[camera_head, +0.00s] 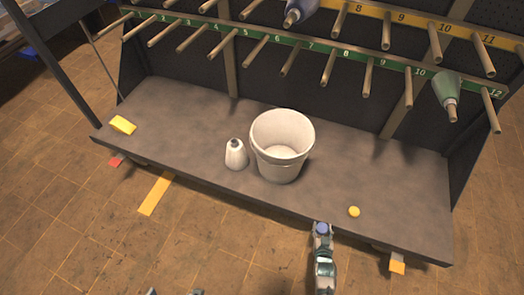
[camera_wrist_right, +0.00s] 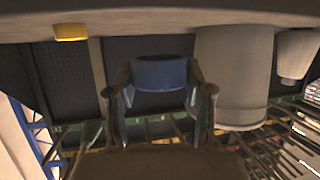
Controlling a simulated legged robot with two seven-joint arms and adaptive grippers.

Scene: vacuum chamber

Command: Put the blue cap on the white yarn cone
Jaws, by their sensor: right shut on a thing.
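The white yarn cone (camera_head: 236,156) stands upright on the grey shelf, just left of a bucket, with a small dark tip on top. In the wrist view the cone (camera_wrist_right: 297,52) appears upside down at the right. My right gripper (camera_head: 321,231) is at the shelf's front edge, to the right of the cone and well apart from it. It is shut on the blue cap (camera_wrist_right: 160,73), which sits between both fingers. The cap (camera_head: 322,228) also shows in the head view. Small grey tips (camera_head: 174,292) at the bottom edge may be my left gripper; the rest is cut off.
A large white bucket (camera_head: 268,163) stands between the cone and my right gripper. A small yellow cap (camera_head: 354,211) lies on the shelf (camera_head: 190,115) at the right, and a yellow block (camera_head: 123,125) at the left. Numbered peg rows overhang the back; a green cone (camera_head: 446,91) hangs there.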

